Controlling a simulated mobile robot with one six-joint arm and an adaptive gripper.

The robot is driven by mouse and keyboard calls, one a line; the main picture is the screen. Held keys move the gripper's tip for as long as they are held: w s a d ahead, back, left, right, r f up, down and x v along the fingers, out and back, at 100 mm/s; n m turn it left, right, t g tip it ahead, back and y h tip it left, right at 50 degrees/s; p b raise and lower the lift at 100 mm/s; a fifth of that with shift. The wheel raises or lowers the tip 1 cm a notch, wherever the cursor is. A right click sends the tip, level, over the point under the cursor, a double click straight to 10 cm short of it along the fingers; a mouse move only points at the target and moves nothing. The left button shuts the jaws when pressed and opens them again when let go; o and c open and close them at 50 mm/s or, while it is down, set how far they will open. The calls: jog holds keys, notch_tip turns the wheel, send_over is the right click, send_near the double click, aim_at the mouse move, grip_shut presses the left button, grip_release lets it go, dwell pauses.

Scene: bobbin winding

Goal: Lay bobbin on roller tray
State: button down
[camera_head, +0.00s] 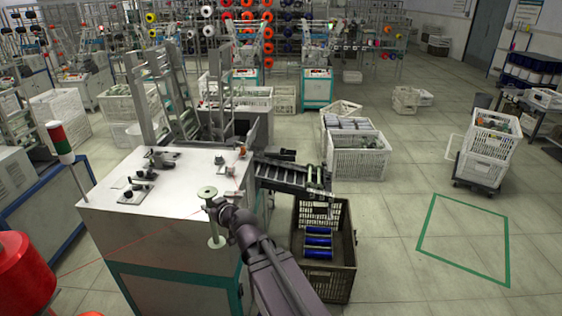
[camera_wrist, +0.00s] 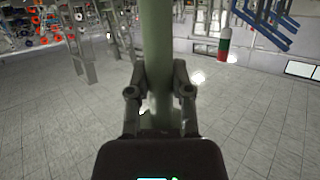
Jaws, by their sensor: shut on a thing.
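A pale green bobbin (camera_head: 215,229) is held upright by my gripper (camera_head: 215,208), above the front right part of the white machine's top. Its two round end flanges show in the head view. A dark sloping tray with crosswise rollers (camera_head: 287,178) sticks out from the machine's right side, to the right of and behind my gripper.
The white machine (camera_head: 140,230) carries small fittings and has a metal frame behind. A dark crate (camera_head: 335,278) holding several blue bobbins (camera_head: 318,243) stands below the tray's outer end. A white crate (camera_head: 360,164) stands behind. Green-outlined floor (camera_head: 465,240) at right is clear.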

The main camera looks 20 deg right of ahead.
jog(key=f+b, duration=0.2)
jog(key=s+f+b, duration=0.1)
jog(key=f+b, duration=0.1)
jog(key=shift+f, duration=0.4)
dwell(0.4)
